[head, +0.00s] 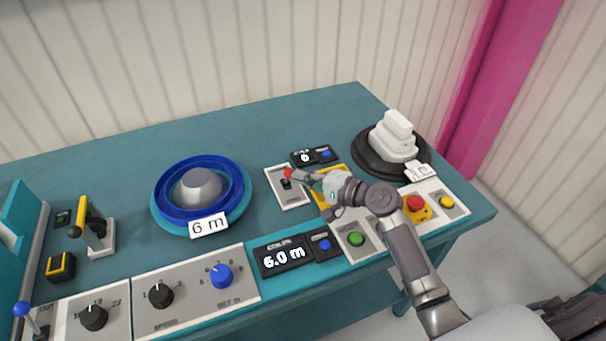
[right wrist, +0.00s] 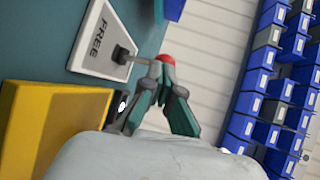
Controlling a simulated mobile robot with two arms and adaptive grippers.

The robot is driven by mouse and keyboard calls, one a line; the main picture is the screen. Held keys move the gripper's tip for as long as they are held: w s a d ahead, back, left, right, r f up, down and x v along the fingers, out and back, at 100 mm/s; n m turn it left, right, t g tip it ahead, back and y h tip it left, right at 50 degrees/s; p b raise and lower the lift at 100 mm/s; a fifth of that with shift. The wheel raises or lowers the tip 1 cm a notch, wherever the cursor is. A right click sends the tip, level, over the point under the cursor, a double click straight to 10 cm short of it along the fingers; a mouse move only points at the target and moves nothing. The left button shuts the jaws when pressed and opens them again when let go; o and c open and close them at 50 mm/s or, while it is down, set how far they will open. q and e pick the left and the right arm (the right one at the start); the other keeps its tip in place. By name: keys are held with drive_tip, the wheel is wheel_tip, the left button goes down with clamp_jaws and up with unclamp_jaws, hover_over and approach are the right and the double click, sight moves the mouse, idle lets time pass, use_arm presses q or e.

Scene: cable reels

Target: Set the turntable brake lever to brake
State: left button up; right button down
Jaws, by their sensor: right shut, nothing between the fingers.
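The brake lever has a red ball knob (head: 288,173) on a thin stem, rising from a white plate (head: 292,199) in the middle of the bench. In the right wrist view the plate (right wrist: 88,60) carries the word FREE, and the red knob (right wrist: 167,59) shows at the fingertips. I cannot tell which way the lever is set. My right gripper (head: 306,179) is shut and empty, its tips right beside the knob; in the wrist view the tips (right wrist: 162,75) partly overlap it. Whether they touch is unclear. My left gripper is not in view.
A blue reel (head: 165,205) marked 6 m sits left of the lever. A dark turntable (head: 366,163) with a white stack stands at right. A yellow-framed panel (head: 344,172) lies under my right gripper. Knobs, displays and buttons line the front edge. The back of the bench is clear.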

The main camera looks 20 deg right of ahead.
drive_tip(key=w+g+p, duration=0.1)
drive_tip(key=p, duration=0.3)
drive_tip(key=w+r+m+g+h+p, duration=0.1)
drive_tip(key=w+g+p, duration=0.1)
drive_tip(key=p, duration=0.3)
drive_tip(key=w+r+m+g+p, duration=0.1)
drive_tip(key=g+p, duration=0.1)
drive_tip(key=p, duration=0.2)
drive_tip(key=shift+w+a+h, duration=0.1)
drive_tip(key=shift+w+h, duration=0.05)
drive_tip(key=shift+h, duration=0.15)
drive_tip(key=shift+r+p, duration=0.1)
drive_tip(key=shift+p, duration=0.2)
drive_tip(key=shift+r+p, duration=0.75)
drive_tip(key=shift+p, duration=0.15)
